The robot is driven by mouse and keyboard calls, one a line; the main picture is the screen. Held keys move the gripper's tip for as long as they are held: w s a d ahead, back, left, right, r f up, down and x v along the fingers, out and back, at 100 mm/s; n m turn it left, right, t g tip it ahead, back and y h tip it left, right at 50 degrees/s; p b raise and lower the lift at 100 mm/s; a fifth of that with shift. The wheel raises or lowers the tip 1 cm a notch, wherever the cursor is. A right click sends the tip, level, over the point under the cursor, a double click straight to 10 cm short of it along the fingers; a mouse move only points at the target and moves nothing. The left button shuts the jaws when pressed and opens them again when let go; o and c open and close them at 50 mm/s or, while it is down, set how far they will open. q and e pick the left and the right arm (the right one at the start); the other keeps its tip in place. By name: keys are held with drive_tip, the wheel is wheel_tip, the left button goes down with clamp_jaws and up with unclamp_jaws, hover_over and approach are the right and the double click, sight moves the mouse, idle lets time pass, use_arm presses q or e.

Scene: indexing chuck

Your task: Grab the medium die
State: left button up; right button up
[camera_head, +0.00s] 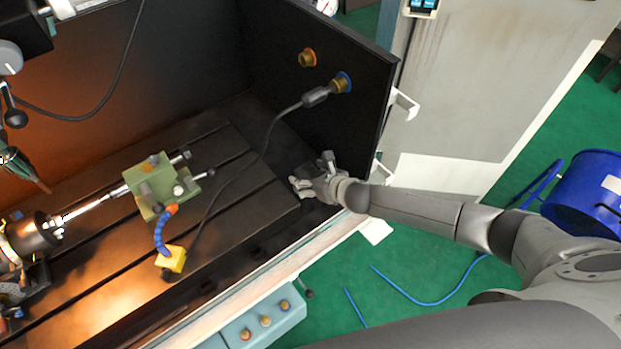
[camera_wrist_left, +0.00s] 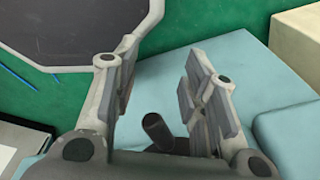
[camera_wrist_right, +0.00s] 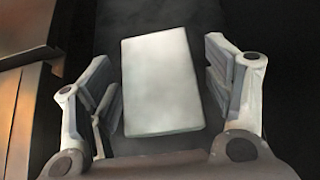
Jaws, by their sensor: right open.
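A pale grey rectangular block, which I take as the medium die (camera_wrist_right: 162,82), shows in the right wrist view. My right gripper (camera_head: 310,183) is open at the right end of the machine bed. In the right wrist view its fingers stand on either side of the block, with a gap at each side. I cannot make out the block in the head view, where the gripper covers that spot. My left gripper (camera_wrist_left: 152,75) is open with nothing between its fingertips, near a pale teal surface. It is not in the head view.
The slotted machine bed (camera_head: 238,135) carries a green fixture (camera_head: 158,184) and a yellow block with a blue hose (camera_head: 171,259). A black cable (camera_head: 262,150) runs to a dark side panel (camera_head: 315,110) beside my right gripper. A blue drum (camera_head: 590,195) stands at right.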

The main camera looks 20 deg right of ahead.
clamp_jaws()
drive_tip(key=shift+w+r, duration=0.1)
drive_tip(key=shift+r, duration=0.05)
idle(0.4)
